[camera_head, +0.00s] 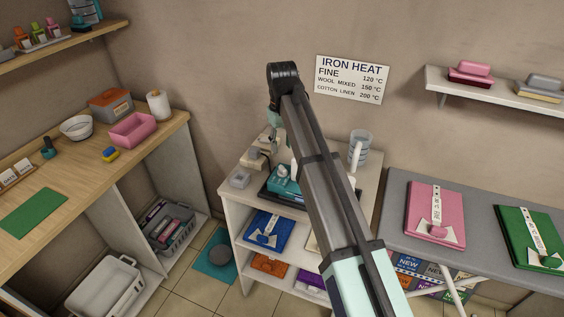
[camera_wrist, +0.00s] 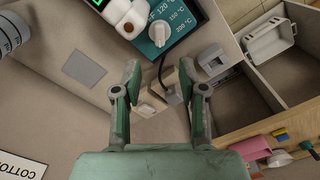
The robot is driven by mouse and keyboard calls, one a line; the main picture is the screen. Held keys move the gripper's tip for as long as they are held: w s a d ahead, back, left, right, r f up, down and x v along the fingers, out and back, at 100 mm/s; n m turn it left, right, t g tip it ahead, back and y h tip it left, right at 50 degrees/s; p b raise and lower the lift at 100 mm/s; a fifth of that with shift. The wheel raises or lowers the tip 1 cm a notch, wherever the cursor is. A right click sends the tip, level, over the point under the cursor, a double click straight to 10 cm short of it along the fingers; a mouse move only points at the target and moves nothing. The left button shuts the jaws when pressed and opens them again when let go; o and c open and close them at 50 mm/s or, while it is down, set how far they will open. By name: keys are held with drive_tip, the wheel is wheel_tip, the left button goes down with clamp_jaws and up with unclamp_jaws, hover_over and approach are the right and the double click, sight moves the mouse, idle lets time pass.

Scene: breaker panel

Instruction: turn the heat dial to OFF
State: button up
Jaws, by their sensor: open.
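The heat dial (camera_wrist: 159,34) is a round pale knob on a teal control box (camera_wrist: 182,22) at the top of the wrist view. Printed labels for 120, 150 and 200 °C curve around its right side. Which mark it points at is too small to tell. In the head view the teal box (camera_head: 283,183) stands on the white cabinet, partly hidden by my arm. My gripper (camera_wrist: 160,70) is open and empty, its two fingers apart, below the dial in the wrist view and not touching it. A beige block and dark cable lie between and beyond the fingers.
A small grey box (camera_head: 240,178) sits at the cabinet's left edge. A pale rounded object (camera_wrist: 126,16) stands beside the dial. A clear jug (camera_head: 359,148) is at the back right. An ironing board (camera_head: 396,215) with folded clothes is to the right, a wooden counter (camera_head: 85,185) to the left.

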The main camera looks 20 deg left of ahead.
sight(282, 167)
wheel_tip(282, 167, down, 9)
drive_tip(key=shift+p, duration=0.95)
clamp_jaws()
